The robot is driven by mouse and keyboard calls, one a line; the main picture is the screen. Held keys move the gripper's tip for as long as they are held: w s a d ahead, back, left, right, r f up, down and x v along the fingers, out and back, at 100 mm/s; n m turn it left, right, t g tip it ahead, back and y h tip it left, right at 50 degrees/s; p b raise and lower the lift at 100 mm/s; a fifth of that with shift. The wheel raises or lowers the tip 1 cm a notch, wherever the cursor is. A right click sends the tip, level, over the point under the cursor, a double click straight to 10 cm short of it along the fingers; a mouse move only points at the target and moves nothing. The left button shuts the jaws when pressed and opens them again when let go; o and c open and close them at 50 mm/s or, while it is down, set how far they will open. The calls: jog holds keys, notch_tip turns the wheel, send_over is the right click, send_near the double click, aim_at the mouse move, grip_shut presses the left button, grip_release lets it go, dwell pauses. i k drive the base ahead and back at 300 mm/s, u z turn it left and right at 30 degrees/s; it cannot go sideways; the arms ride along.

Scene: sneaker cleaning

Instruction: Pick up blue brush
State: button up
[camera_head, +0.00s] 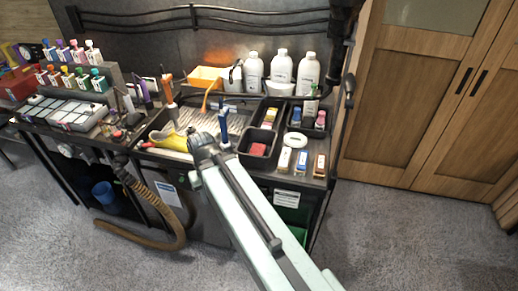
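A slim upright blue item that looks like the blue brush (223,124) stands at the middle of the cluttered workbench (318,182). My gripper (196,132) is at the end of my pale arm, over the front of the bench, just left of the blue brush in the picture. My arm's end hides the fingertips, so I cannot see whether they are open or touch anything. The lower end of the brush is close to my arm, and I cannot tell what it rests on.
A yellow item (168,140) lies left of my gripper. Black trays (257,148) with small items are to the right. White bottles (281,68) stand behind. Several colored bottles (78,52) fill the left. A brown hose (150,238) hangs in front.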

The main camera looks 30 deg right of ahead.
aim_at(301, 167)
jog(key=u, duration=0.05)
jog(key=i, duration=0.45)
jog(key=u, duration=0.2)
jog(key=k, duration=0.9)
jog(key=u, duration=0.15)
jog(key=i, duration=0.95)
jog(key=u, duration=1.25)
jog(key=k, duration=1.4)
jog(key=u, duration=0.35)
